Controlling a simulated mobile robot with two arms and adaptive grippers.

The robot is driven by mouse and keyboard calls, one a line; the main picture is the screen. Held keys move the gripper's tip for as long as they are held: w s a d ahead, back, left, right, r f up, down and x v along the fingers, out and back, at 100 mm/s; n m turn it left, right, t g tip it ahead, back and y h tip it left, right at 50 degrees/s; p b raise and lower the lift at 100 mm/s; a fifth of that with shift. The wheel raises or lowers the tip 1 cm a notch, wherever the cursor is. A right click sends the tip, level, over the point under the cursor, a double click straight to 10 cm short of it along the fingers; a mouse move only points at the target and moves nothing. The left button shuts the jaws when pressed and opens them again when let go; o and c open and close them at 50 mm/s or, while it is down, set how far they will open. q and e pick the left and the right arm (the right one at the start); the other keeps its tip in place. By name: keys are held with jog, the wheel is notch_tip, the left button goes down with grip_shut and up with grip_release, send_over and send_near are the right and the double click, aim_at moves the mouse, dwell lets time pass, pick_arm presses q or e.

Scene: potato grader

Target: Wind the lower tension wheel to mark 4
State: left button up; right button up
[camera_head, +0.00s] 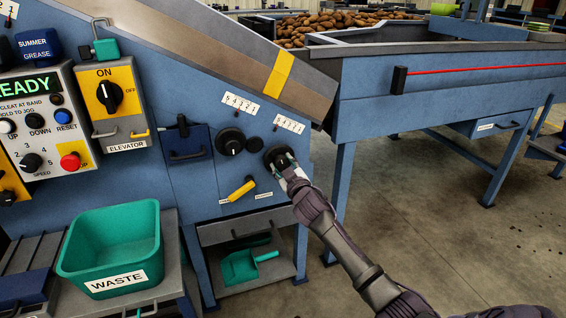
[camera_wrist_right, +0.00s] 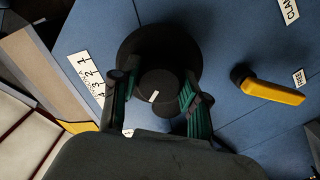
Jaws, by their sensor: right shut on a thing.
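Two black wheels sit on the blue side panel, each below a white scale plate. My right gripper (camera_head: 284,168) is at the right-hand, slightly lower wheel (camera_head: 275,153). In the wrist view this wheel (camera_wrist_right: 135,45) is a dark disc with a round hub bearing a white mark (camera_wrist_right: 154,96). The right gripper (camera_wrist_right: 158,105) is shut on the hub, one finger on each side. The wheel's scale plate (camera_head: 289,124) also shows in the wrist view (camera_wrist_right: 88,72); the pointer reading cannot be told. The other wheel (camera_head: 231,142) is to the left. My left gripper is not in view.
A yellow clamp lever (camera_head: 241,189) sticks out just below the wheels; it also shows in the wrist view (camera_wrist_right: 272,91). A control box (camera_head: 41,120) is at the left. A green waste bin (camera_head: 75,262) stands below it. Open floor lies right.

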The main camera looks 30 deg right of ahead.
jog(key=n, duration=0.2)
jog(key=n+p, duration=0.1)
jog(key=n, duration=0.1)
jog(key=n+p, duration=0.1)
jog(key=n, duration=0.1)
jog(key=shift+d+r, duration=0.1)
jog(key=shift+r, duration=0.15)
jog(key=n, duration=0.4)
jog(key=shift+p, duration=0.3)
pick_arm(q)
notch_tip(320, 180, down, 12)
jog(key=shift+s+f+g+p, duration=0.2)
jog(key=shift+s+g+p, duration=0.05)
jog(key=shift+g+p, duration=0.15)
pick_arm(e)
jog(key=shift+n, duration=2.2)
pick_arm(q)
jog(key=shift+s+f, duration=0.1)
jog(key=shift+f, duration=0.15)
pick_arm(e)
jog(key=shift+r, duration=0.1)
jog(key=o, duration=1.1)
jog(key=shift+c, duration=0.2)
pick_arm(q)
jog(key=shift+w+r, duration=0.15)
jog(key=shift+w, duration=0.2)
pick_arm(e)
jog(key=shift+o, duration=0.4)
jog(key=shift+w+f, duration=0.1)
jog(key=shift+f, duration=0.1)
